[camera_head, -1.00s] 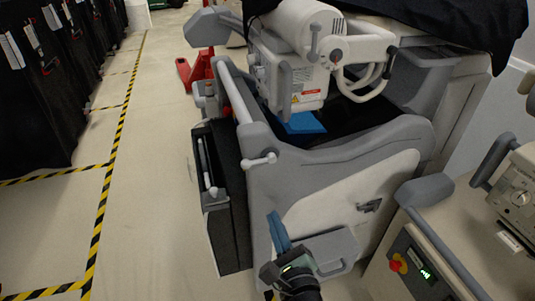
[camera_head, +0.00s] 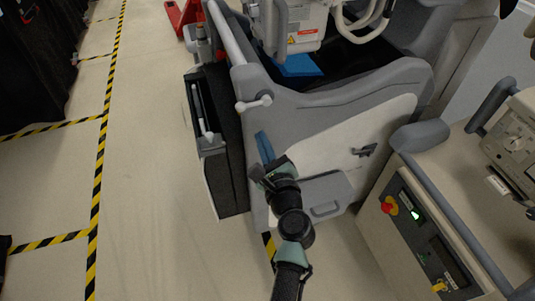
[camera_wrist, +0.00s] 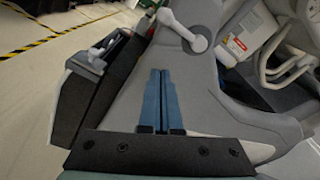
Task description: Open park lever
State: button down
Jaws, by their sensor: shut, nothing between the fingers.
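A pale lever with rounded knob ends (camera_head: 254,103), which looks like the park lever, sticks out from the grey cart's left front corner. In the wrist view the lever (camera_wrist: 183,31) lies above and slightly right of the fingertips. My gripper (camera_head: 260,134) has blue fingers and is below the lever in the head view, apart from it. In the wrist view my gripper (camera_wrist: 158,72) has its two fingers side by side, shut and empty, pointing up along the cart's grey side. The exact gap in depth to the lever is hard to tell.
A dark side bin (camera_head: 213,140) hangs left of the lever. A white panel with a dark latch (camera_head: 364,150) and a handled box (camera_head: 325,200) are on the cart's side. Another cart with a red button (camera_head: 389,206) stands right. The floor at left is clear.

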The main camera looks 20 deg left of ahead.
aim_at(245, 108)
jog(key=shift+w+a+r, duration=0.2)
jog(key=shift+w+a, duration=0.3)
jog(key=shift+w, duration=0.05)
jog(key=shift+w+a+r, duration=0.2)
jog(key=shift+w+a, duration=0.3)
jog(key=shift+w, duration=0.05)
jog(key=shift+a+r+p, duration=0.4)
jog(key=shift+r+p, duration=0.15)
jog(key=shift+r, duration=0.05)
jog(key=shift+a+r+p, duration=0.4)
jog(key=shift+r+p, duration=0.15)
jog(key=shift+r, duration=0.05)
